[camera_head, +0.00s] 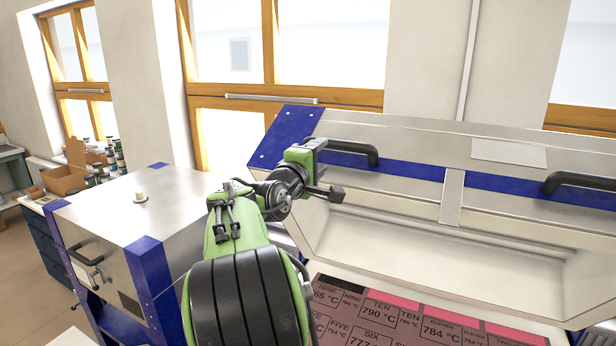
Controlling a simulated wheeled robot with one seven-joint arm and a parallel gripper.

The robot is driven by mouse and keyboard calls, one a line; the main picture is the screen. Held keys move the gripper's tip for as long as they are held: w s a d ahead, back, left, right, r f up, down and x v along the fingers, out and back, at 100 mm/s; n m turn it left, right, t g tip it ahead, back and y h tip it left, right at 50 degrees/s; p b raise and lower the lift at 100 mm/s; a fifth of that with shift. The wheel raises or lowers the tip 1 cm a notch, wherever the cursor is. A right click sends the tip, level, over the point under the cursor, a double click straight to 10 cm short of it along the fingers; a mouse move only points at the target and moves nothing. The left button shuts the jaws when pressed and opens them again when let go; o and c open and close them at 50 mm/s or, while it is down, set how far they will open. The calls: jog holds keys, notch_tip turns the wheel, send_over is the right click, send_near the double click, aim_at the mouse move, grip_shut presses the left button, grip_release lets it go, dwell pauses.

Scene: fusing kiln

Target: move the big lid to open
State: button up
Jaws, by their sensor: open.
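The big lid (420,145) is a long silver-grey panel with blue corners and a blue band. It is tilted up, with its pale inner side (390,235) showing above the kiln chamber. Its left black handle (365,154) and right black handle (580,182) sit on the blue band. My gripper (318,160) is open at the left end of the left handle. My green arm partly hides the lid's lower left corner. I cannot tell whether the fingers touch the handle.
Red and dark tiles (385,318) printed with temperatures lie in the chamber. A smaller silver kiln (120,215) with blue corners stands at left, its lid shut. A cardboard box (65,178) and bottles stand behind it. Windows line the wall behind the big lid.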

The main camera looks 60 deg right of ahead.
jog(key=a+b, duration=0.1)
jog(key=a, duration=0.5)
jog(key=shift+s+a+f, duration=0.15)
jog(key=shift+s+f, duration=0.05)
jog(key=shift+s, duration=0.1)
